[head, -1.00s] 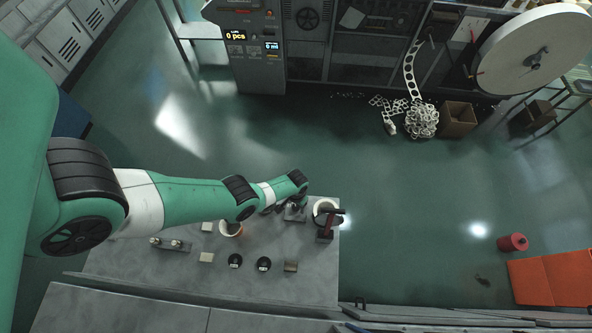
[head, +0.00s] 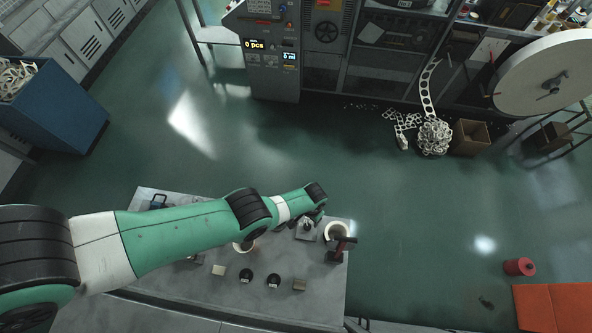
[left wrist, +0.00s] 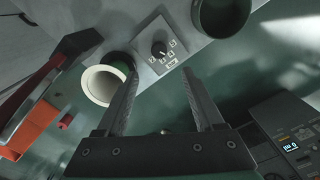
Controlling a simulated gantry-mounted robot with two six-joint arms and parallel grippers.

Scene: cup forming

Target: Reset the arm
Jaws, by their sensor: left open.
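My left gripper (left wrist: 161,84) is open, with its two fingers apart and nothing between them. In the head view my left arm reaches in from the left, and its wrist end hangs over the far right corner of the grey table (head: 318,300). A small box with a numbered dial (left wrist: 160,50) lies beyond the fingertips in the left wrist view. A white-rimmed round piece (left wrist: 92,84) is beside the left finger, partly hidden by it. A dark cup-shaped thing (left wrist: 222,14) is at the top. My right gripper is not in view.
A dark red upright tool (head: 339,250) stands at the table's right edge. Small blocks and two black knobs (head: 246,275) sit at the front. A blue bin (head: 60,110) stands at the left. The green floor (head: 300,145) between table and machine is clear.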

